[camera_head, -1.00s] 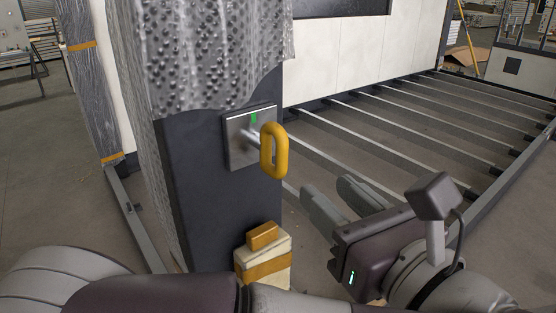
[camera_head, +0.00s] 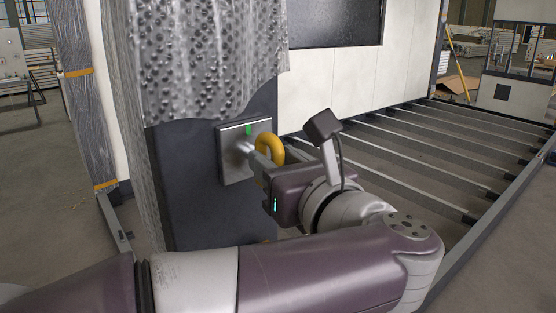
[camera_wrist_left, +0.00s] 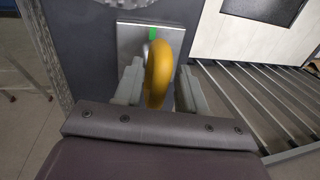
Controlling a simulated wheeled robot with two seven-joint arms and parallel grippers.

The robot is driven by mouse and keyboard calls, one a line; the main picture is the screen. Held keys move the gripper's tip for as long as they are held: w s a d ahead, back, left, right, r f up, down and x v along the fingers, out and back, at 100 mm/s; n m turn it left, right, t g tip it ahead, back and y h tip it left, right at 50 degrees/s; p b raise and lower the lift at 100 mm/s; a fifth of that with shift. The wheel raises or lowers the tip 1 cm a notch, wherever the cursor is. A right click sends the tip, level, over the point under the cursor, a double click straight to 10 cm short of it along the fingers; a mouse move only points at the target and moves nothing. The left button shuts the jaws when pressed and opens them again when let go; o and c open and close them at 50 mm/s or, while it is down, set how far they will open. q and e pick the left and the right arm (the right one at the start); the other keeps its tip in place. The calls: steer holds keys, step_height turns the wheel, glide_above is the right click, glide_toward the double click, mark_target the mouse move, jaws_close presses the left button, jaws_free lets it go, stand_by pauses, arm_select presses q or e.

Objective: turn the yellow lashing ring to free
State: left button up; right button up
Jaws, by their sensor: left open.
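The yellow lashing ring (camera_head: 270,149) hangs upright from a square metal plate (camera_head: 231,165) on the dark post. A green mark (camera_head: 248,129) shows at the top of the plate. My left gripper (camera_head: 262,163) is at the ring in the head view, covering the ring's lower part. In the left wrist view the ring (camera_wrist_left: 158,73) stands between the two grey fingers of my left gripper (camera_wrist_left: 158,90), which are apart on either side of it. Whether a finger touches the ring cannot be told. My right gripper is not in view.
The dark post (camera_head: 185,205) is partly wrapped in bubble sheet (camera_head: 205,60). To the right is a floor frame of parallel metal bars (camera_head: 420,150) before a pale wall panel (camera_head: 330,75). A wrapped post (camera_head: 82,100) stands at the left.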

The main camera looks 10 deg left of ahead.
arm_select(q)
steer(key=shift+s, duration=0.1)
jaws_close()
